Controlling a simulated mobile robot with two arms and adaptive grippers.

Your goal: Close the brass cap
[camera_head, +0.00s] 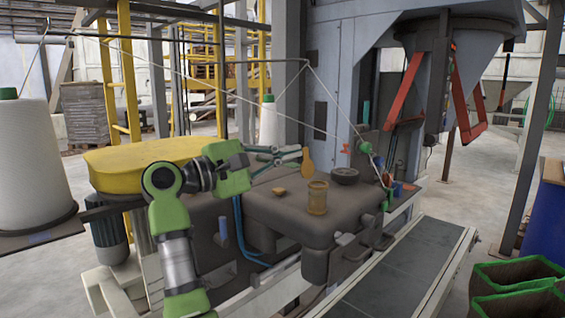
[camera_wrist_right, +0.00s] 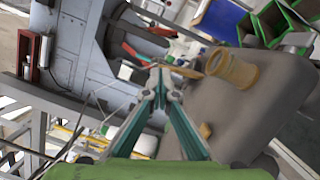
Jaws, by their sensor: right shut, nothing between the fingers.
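The brass cap (camera_head: 307,161) is a flat, rounded brass piece. It stands upright at the rim of a brass cylinder (camera_head: 317,199) on the dark machine top, with the cylinder's mouth uncovered. In the right wrist view the cap (camera_wrist_right: 213,61) shows edge-on beside the cylinder (camera_wrist_right: 236,70). My right gripper (camera_head: 299,152) is shut and empty, its tips just left of the cap in the head view. In the wrist view the gripper (camera_wrist_right: 160,72) points past the cap; whether it touches it I cannot tell. My left gripper is not in view.
A small brass piece (camera_head: 279,191) and a black round part (camera_head: 345,175) lie on the machine top (camera_head: 270,211). A thin cord slants above it. A yellow-topped unit (camera_head: 140,155) stands left, a conveyor (camera_head: 400,272) in front, green-rimmed crates (camera_head: 515,275) at right.

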